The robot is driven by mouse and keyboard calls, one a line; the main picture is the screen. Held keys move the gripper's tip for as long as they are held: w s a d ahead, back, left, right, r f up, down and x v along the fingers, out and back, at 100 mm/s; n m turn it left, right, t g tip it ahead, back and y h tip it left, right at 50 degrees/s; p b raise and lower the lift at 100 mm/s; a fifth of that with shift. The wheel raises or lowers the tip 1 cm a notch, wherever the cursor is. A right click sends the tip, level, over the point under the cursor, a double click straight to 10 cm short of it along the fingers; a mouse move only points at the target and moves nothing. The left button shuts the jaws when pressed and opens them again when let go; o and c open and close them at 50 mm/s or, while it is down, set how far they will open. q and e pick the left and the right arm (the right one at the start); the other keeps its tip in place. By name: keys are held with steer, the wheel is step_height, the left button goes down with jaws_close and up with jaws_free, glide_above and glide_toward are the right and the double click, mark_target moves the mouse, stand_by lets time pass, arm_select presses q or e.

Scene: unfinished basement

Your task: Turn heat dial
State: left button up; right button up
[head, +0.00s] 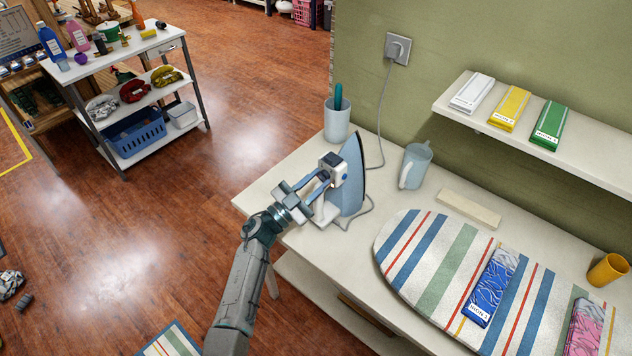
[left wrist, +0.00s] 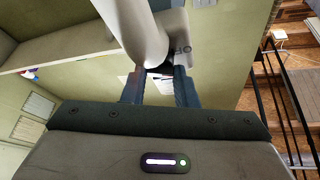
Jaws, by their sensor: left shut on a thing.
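A blue-and-white iron (head: 352,180) stands upright on its heel at the left end of the pale table, its soleplate facing right. My left gripper (head: 325,179) is at the iron's left side, by its white body. In the left wrist view my left gripper (left wrist: 160,84) has its two blue fingers at a small dark dial (left wrist: 160,70) under the iron's white handle (left wrist: 138,30). The fingers are shut on this heat dial, and they partly hide it. Lettering that looks like "OFF" shows beside it. My right gripper is in neither view.
The iron's cord runs to a wall socket (head: 397,48). A striped ironing board (head: 430,250) with folded cloths lies to the right. A shelf (head: 560,140) holds folded cloths.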

arm_select(q)
steer(key=o, duration=1)
steer(key=shift+s+a+f, duration=0.15)
steer(key=shift+a+f, duration=0.05)
steer(key=b+v, duration=0.3)
steer(key=v, duration=0.7)
steer(key=shift+b, duration=0.35)
steer(key=shift+a, duration=0.1)
